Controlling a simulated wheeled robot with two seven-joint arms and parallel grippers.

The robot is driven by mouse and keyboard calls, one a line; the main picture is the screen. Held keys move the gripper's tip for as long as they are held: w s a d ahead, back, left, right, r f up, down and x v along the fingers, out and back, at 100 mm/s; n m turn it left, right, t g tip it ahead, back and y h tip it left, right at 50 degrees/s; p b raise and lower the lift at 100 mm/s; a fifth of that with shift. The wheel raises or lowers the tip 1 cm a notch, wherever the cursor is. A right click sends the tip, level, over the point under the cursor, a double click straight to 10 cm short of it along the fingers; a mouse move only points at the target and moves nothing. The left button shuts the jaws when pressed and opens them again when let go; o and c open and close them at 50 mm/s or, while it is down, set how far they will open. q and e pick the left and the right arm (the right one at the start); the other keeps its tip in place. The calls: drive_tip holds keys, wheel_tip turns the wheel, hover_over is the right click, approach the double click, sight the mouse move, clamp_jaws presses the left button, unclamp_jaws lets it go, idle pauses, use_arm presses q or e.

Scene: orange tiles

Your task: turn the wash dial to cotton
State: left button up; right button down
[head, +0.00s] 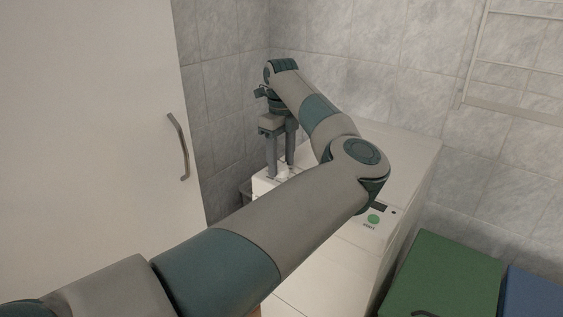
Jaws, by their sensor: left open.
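A white washing machine (408,160) stands against the tiled wall. Its front control panel carries a green button (373,219) and a small dark display (380,206). A small white knob, apparently the wash dial (284,172), shows at the panel's left end, by my fingertips. My left gripper (281,170) points down there with its fingers apart. I cannot tell whether the fingers touch the dial. My left arm hides the middle of the panel and much of the machine's front, so the dial's markings and setting cannot be read. My right gripper is not in view.
A white door with a metal handle (178,146) stands at the left. A green lid or box (445,275) and a blue one (535,292) are at the lower right. A towel rail (515,62) hangs on the wall. The machine's top is clear.

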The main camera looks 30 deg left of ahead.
use_arm(q)
drive_tip(key=shift+f, duration=0.4)
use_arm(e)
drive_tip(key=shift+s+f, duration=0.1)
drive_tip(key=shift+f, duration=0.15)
use_arm(q)
drive_tip(key=c, duration=1)
drive_tip(key=shift+c, duration=0.2)
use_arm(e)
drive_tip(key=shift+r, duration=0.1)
use_arm(q)
drive_tip(key=shift+m, duration=0.3)
